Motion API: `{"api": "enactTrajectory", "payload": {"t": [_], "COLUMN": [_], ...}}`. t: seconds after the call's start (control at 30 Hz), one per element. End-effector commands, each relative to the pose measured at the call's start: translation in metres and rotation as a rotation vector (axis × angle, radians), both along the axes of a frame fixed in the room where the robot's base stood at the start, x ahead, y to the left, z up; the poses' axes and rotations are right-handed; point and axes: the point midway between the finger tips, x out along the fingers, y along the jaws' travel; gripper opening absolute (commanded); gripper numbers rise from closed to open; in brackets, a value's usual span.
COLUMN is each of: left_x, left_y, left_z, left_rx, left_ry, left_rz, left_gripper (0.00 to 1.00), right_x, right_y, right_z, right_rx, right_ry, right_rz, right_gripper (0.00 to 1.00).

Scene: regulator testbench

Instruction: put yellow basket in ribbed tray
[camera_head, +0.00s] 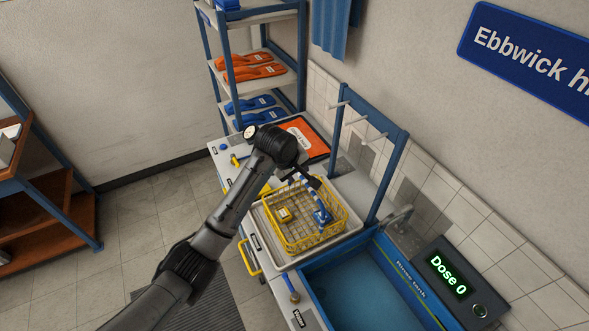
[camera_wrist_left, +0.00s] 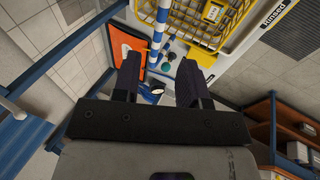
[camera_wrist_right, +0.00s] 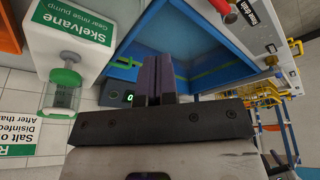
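The yellow wire basket (camera_head: 296,243) stands upright on a pale, rimmed tray (camera_head: 284,264), left of the blue sink. Ribs on the tray cannot be made out. The basket holds a small yellow block (camera_head: 283,215) and a blue regulator (camera_head: 321,216) with a blue-and-white striped hose. My left gripper (camera_head: 306,177) is above the basket's back edge. In the left wrist view its fingers (camera_wrist_left: 159,80) are apart, with nothing gripped; the basket wires (camera_wrist_left: 190,30) show beyond them. My right gripper (camera_wrist_right: 159,78) shows only in the right wrist view, its fingers together with nothing visible between.
The blue sink (camera_head: 352,283) lies right of the tray, with a dose display (camera_head: 447,273) beside it. A blue rack with pegs (camera_head: 367,128) stands behind the basket. An orange board (camera_head: 302,136) lies at the bench's far end. A rinse pump (camera_wrist_right: 78,40) is near my right gripper.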

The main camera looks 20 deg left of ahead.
Motion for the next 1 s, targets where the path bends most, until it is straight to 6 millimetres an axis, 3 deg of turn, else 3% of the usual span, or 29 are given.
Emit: {"api": "enactTrajectory", "payload": {"t": [0.3,0.57,0.67,0.77,1.0], "left_x": [-0.007,-0.011,-0.025,-0.053,-0.156], "left_y": [0.002,0.001,-0.002,-0.008,-0.018], "left_z": [0.016,0.01,-0.011,-0.046,-0.13], "left_rx": [0.001,0.006,0.028,0.066,0.187], "left_ry": [-0.001,0.001,0.003,0.004,-0.005], "left_rz": [-0.001,-0.012,-0.058,-0.144,-0.414], "left_gripper": [0.39,0.39,0.39,0.39,0.39], "right_x": [0.0,0.0,0.0,0.0,0.0], "right_y": [-0.003,-0.002,-0.002,-0.001,0.0], "right_z": [-0.003,-0.004,-0.004,-0.004,-0.003], "right_rx": [-0.009,-0.008,-0.007,-0.005,0.0], "right_ry": [0.001,0.001,0.0,-0.001,0.0], "right_rz": [0.005,0.006,0.004,0.003,-0.001], "right_gripper": [0.0,0.0,0.0,0.0,0.0]}}
